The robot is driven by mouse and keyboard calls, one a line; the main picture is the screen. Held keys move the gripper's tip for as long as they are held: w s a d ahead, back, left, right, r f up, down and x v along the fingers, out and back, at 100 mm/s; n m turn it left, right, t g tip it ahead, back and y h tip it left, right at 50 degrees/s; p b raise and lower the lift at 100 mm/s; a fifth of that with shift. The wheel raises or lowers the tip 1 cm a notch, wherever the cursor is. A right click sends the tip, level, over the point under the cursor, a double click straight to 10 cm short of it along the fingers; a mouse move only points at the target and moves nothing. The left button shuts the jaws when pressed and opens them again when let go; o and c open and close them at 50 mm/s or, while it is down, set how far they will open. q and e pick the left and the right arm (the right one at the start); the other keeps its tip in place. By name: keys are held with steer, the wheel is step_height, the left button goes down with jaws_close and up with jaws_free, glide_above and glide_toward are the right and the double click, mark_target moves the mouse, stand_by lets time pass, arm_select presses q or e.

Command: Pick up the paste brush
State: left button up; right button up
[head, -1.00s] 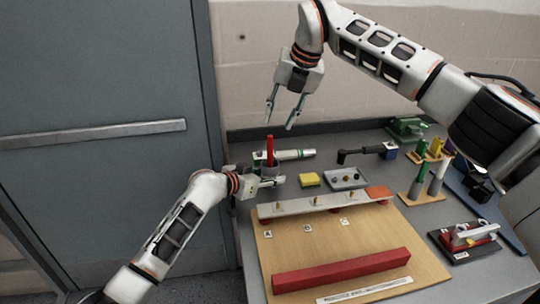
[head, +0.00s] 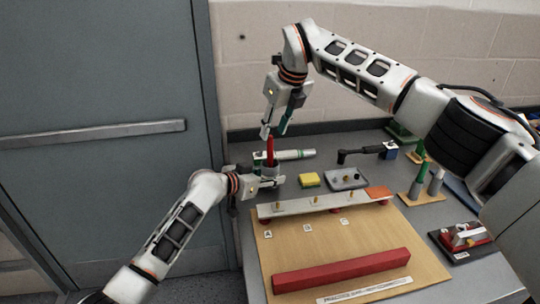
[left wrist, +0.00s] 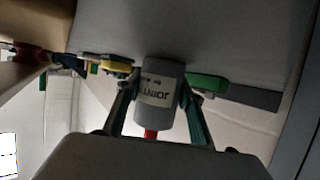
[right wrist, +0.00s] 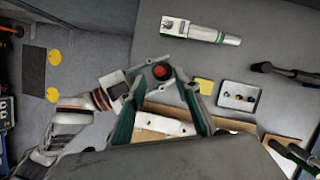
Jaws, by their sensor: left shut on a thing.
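The paste brush (head: 270,144) stands upright with its red handle out of the grey paste pot (head: 270,172); its lower end is hidden inside. My left gripper (head: 277,182) is shut on the pot, whose "JOINT" label (left wrist: 155,93) shows in the left wrist view. A bit of the red handle (left wrist: 151,134) also shows there. My right gripper (head: 273,132) points down from above, open, with its fingertips around the height of the handle's top. In the right wrist view the round red handle end (right wrist: 161,71) lies between the fingertips; contact cannot be told.
A white and green tube (head: 295,155) lies just behind the pot. A yellow sponge (head: 309,180) and a grey tray (head: 346,178) of small parts lie to the right. The board (head: 350,240) with a long red bar (head: 341,271) is in front.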

mark_target(271, 136)
steer(key=shift+x, duration=2.9)
steer(key=shift+r, duration=0.1)
jaws_close()
